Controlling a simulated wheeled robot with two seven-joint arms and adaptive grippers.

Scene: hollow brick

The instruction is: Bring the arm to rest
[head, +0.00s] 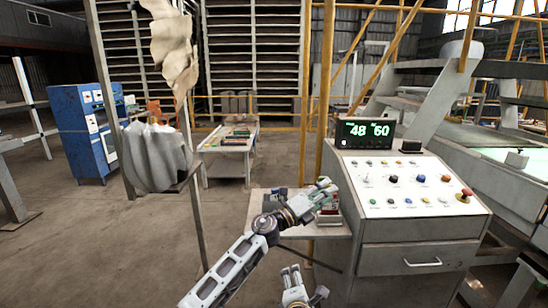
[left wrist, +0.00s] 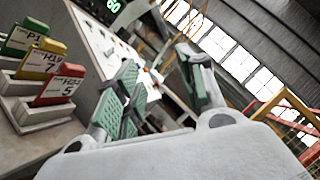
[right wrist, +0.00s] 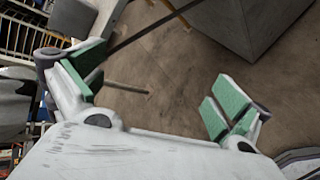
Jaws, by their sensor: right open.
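My left gripper (head: 322,193) is at the end of my stretched left arm, over the right end of a small side table beside the control console. In the left wrist view its green-padded fingers (left wrist: 160,75) stand apart with nothing between them. My right gripper (head: 294,287) is low at the bottom edge of the head view, in front of the side table. In the right wrist view its fingers (right wrist: 150,85) are wide apart and empty, with bare floor beyond them.
The side table (head: 262,207) carries a holder with green, yellow and red cards (left wrist: 62,85), close to my left gripper. The control console (head: 415,215) with a display reading 48 and 60 (head: 365,134) stands on the right. Open floor (head: 120,260) lies left.

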